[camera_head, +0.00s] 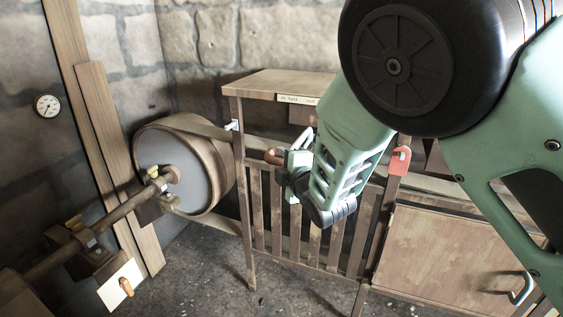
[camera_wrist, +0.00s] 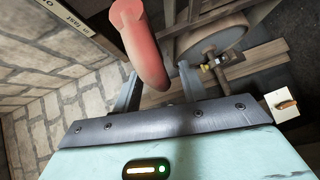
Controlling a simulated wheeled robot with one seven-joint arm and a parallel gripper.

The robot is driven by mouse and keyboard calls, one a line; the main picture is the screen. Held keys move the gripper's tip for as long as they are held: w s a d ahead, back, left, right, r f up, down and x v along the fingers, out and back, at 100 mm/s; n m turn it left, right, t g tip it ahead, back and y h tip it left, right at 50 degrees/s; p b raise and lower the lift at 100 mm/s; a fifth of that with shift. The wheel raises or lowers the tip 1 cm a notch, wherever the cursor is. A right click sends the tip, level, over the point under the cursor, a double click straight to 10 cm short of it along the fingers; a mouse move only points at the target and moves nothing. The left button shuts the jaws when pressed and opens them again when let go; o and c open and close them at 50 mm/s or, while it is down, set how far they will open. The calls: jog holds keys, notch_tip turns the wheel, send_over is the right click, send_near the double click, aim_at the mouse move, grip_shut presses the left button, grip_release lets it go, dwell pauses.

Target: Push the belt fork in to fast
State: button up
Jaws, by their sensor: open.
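The belt fork's handle shows in the wrist view as a smooth red grip (camera_wrist: 142,45), its rounded end between the two fingers. In the head view, a small reddish-brown piece of the handle (camera_head: 273,157) shows just left of my gripper (camera_head: 296,163). My gripper, also in the wrist view (camera_wrist: 160,90), is open around the handle's end. I cannot tell whether a finger touches it. A label strip (camera_head: 298,99) on the wooden frame reads "in fast"; part of it shows in the wrist view (camera_wrist: 62,15). The rest of the fork is hidden behind my arm.
A large belt pulley (camera_head: 168,167) stands left of the slatted wooden guard (camera_head: 260,205), with a shaft (camera_head: 115,217) in front. A red bracket (camera_head: 399,160) sits on the guard's right post. A wooden cabinet (camera_head: 440,250) stands at right. Stone walls close the back.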

jog(key=shift+w+a, duration=0.1)
jog(key=shift+w, duration=0.2)
grip_shut()
jog(key=w+d+b, duration=0.2)
jog(key=w+d, duration=0.1)
jog(key=w, duration=0.6)
jog(key=shift+d, duration=0.25)
jog(key=shift+w+r, duration=0.1)
grip_release()
jog(key=shift+w, duration=0.1)
